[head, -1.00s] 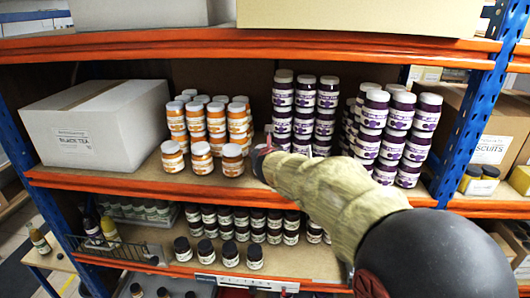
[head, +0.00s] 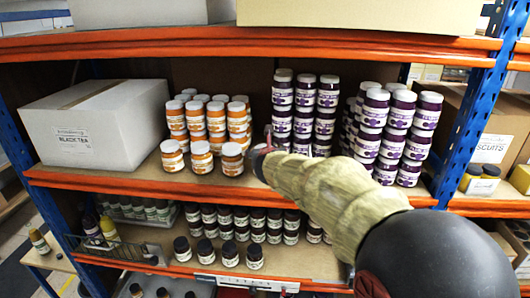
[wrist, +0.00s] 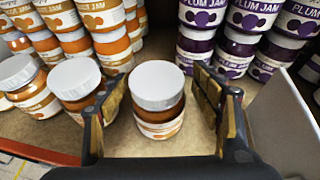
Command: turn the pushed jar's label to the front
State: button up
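An orange-filled jar with a white lid (wrist: 160,112) stands upright between the two fingers of my gripper (wrist: 160,76) in the wrist view. The fingers are apart, with a clear gap on the right of the jar and a smaller one on the left. Its white label with orange print shows partly, low on the side facing the wrist camera. My arm hides most of the gripper there.
Two more orange jars (head: 202,158) (head: 172,157) stand to its left, with stacked orange jars (head: 216,118) behind. Plum jam stacks (head: 304,108) (head: 398,125) stand to the right. A Black Tea box (head: 85,125) is at left. Bare shelf (head: 110,178) lies in front.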

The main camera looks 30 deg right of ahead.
jog(key=shift+o, duration=0.4)
jog(key=shift+f, duration=0.15)
jog(key=v, duration=1.2)
